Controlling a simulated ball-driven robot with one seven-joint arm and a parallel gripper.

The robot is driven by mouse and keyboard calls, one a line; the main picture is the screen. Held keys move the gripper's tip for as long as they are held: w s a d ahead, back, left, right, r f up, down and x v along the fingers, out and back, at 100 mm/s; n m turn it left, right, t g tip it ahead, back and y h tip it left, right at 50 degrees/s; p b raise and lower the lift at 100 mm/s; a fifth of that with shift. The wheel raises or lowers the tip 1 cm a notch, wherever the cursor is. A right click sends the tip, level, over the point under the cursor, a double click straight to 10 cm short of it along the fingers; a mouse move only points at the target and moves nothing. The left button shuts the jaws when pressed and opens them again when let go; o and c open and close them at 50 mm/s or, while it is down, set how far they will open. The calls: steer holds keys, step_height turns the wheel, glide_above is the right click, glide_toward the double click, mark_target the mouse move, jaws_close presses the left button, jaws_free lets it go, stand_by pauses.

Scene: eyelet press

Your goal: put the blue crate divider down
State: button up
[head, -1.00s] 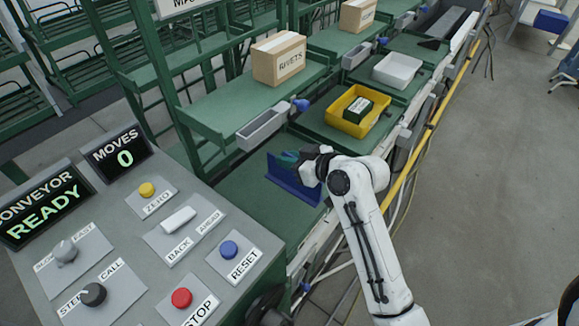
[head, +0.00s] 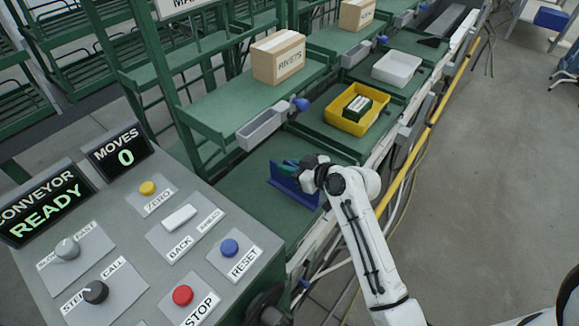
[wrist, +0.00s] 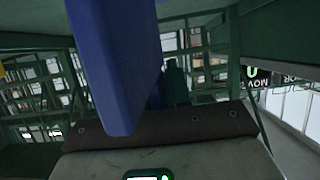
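The blue crate divider (head: 293,189) is a flat panel standing on edge over the green near section of the conveyor line (head: 256,205). My gripper (head: 290,167) is shut on its upper part, with teal fingers showing at the top edge. In the wrist view, the divider (wrist: 116,60) fills the upper middle close to the palm. One dark teal finger (wrist: 173,85) shows beside it, and the other is hidden. I cannot tell whether the divider's lower edge touches the green surface.
A grey control console (head: 150,245) stands at the near left. A grey bin (head: 264,128) hangs at the shelf edge. Green surface is clear left of the divider.

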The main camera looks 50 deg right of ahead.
steer(key=o, duration=0.3)
steer(key=shift+o, duration=0.2)
steer(key=shift+r, duration=0.2)
steer(key=shift+s, duration=0.35)
steer(key=b+v, duration=0.1)
steer(key=v, duration=1)
steer(key=s+a+f+g+y, duration=0.2)
steer(key=s+a+f+g, duration=0.3)
steer(key=a+f, duration=0.45)
steer(key=s+a+f+m+g+h, duration=0.1)
steer(key=s+a+f+g+h, duration=0.1)
steer(key=s+a+f+g, duration=0.2)
steer(key=s+a+g, duration=0.1)
steer(key=s+g, duration=0.2)
steer(key=s, duration=0.2)
steer(key=shift+s+g+h, duration=0.3)
